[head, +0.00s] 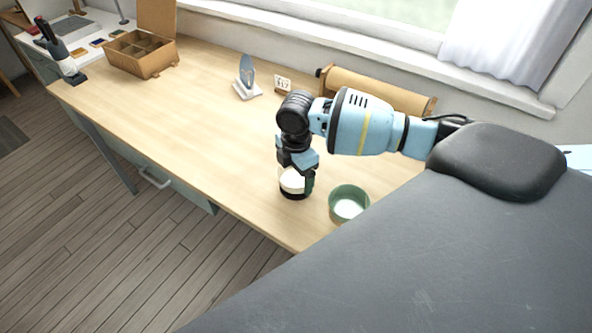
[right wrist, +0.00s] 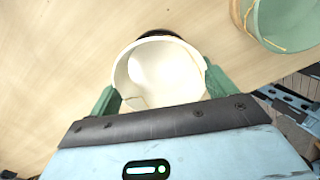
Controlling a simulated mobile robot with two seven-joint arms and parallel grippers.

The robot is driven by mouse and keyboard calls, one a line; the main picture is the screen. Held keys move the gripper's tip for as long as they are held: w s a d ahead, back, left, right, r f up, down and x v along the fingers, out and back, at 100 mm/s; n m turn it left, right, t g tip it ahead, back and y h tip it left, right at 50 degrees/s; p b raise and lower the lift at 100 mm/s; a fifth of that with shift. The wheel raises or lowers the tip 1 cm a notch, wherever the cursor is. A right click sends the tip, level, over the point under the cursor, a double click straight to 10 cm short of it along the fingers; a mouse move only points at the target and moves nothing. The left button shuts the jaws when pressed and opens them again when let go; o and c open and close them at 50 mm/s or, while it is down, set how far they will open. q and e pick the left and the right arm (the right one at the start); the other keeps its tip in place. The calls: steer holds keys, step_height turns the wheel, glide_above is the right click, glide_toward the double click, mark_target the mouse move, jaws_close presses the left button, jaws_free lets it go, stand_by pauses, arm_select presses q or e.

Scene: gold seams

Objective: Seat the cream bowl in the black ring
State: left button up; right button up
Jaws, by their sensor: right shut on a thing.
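The cream bowl (right wrist: 158,75) is between the green fingers of my right gripper (right wrist: 157,88), which is shut on it. A gold seam shows on the bowl's inside. In the head view the bowl (head: 292,181) is partly hidden by my right gripper (head: 297,178). The black ring (head: 293,194) shows directly under the bowl, and its far edge (right wrist: 160,33) shows behind the bowl in the right wrist view. I cannot tell whether the bowl rests fully in the ring. My left gripper is not in view.
A green bowl (head: 349,203) stands just right of the ring near the table edge; it also shows in the right wrist view (right wrist: 285,22). A blue shard on a white stand (head: 246,78), a brown paper roll (head: 380,92) and a divided box (head: 140,52) stand farther back. The table's middle (head: 205,110) is clear.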

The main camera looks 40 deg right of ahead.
mark_target(296, 180)
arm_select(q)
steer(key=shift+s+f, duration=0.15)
arm_select(e)
steer(key=shift+f, duration=0.4)
steer(key=o, duration=1)
steer(key=shift+r, duration=0.1)
steer(key=shift+r+p, duration=1.3)
steer(key=shift+r, duration=1.5)
arm_select(q)
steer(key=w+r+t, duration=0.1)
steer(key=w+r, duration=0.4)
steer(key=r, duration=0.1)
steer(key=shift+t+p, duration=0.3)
steer(key=shift+p, duration=0.1)
arm_select(e)
steer(key=shift+r, duration=1.15)
